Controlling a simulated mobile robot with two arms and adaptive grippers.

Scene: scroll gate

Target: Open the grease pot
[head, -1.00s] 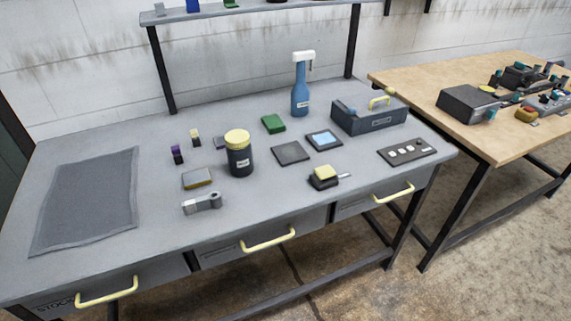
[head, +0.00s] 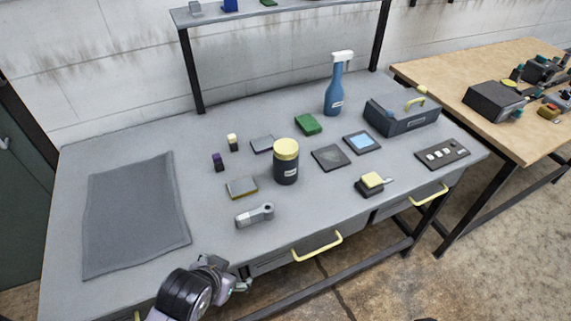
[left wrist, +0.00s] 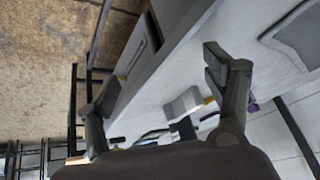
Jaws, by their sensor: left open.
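The grease pot (head: 286,167) is a dark jar with a pale label and a yellow lid (head: 286,149). It stands upright on the grey workbench with the lid on, in the middle of the head view. My left gripper (head: 238,283) is at the bench's front edge, in front of and to the left of the pot, well apart from it. In the left wrist view its two fingers (left wrist: 160,88) are spread with nothing between them. I cannot make out the pot in the wrist view. My right gripper is not in view.
A grey metal lever part (head: 254,215) and a yellow-grey sponge-like block (head: 241,187) lie in front of the pot. A blue spray bottle (head: 334,92) and a toolbox (head: 402,117) stand behind right. A grey mat (head: 135,215) covers the bench's left side.

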